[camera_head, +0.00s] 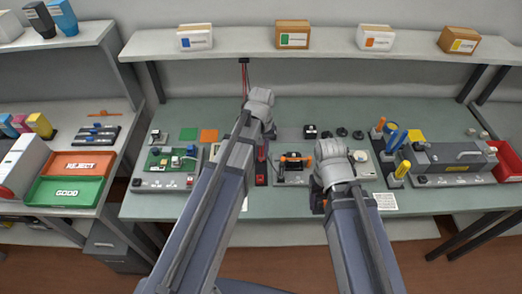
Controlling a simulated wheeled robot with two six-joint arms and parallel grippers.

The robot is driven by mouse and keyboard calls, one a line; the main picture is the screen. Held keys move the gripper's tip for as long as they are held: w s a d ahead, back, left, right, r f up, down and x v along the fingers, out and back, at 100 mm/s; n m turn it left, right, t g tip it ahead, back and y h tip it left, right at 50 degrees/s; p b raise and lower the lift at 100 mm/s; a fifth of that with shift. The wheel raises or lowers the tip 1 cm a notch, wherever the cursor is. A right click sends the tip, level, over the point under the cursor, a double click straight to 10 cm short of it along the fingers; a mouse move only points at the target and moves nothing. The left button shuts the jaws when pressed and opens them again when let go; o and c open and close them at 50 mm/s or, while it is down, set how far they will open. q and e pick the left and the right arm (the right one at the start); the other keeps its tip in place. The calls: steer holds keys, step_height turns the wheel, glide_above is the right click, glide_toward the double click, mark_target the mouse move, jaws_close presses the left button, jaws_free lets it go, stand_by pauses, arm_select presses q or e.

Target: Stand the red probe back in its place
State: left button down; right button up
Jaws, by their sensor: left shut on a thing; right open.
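My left gripper (269,133) is at the middle of the green bench, its fingers mostly hidden behind my own wrist. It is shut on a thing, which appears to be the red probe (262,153). The slim red body shows just below the gripper, over a narrow dark stand with a red block (261,181). I cannot tell whether the probe touches the stand. Red and dark leads (244,75) hang from the shelf behind the wrist. My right gripper (318,197) is open and low over the bench, right of a small grey device (291,170).
A green circuit board on a grey base (165,183) lies left. A large grey toner unit (448,162) and several upright orange, blue and yellow pieces stand right. Boxes stand on the shelf (340,48) above.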

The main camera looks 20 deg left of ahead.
mark_target(260, 156)
arm_select(q)
steer(key=f+b, duration=0.2)
steer(key=shift+a+f, duration=0.35)
steer(key=shift+f, duration=0.05)
steer(key=shift+d, duration=0.1)
steer(key=shift+f, duration=0.1)
step_height(260, 156, down, 6)
steer(key=b, duration=0.6)
steer(key=shift+f+b, duration=0.45)
steer(key=shift+b, duration=0.1)
steer(key=shift+f+b, duration=0.6)
steer(key=shift+f, duration=0.05)
steer(key=shift+f+b, duration=0.75)
steer(key=shift+b, duration=0.05)
stand_by(1.0)
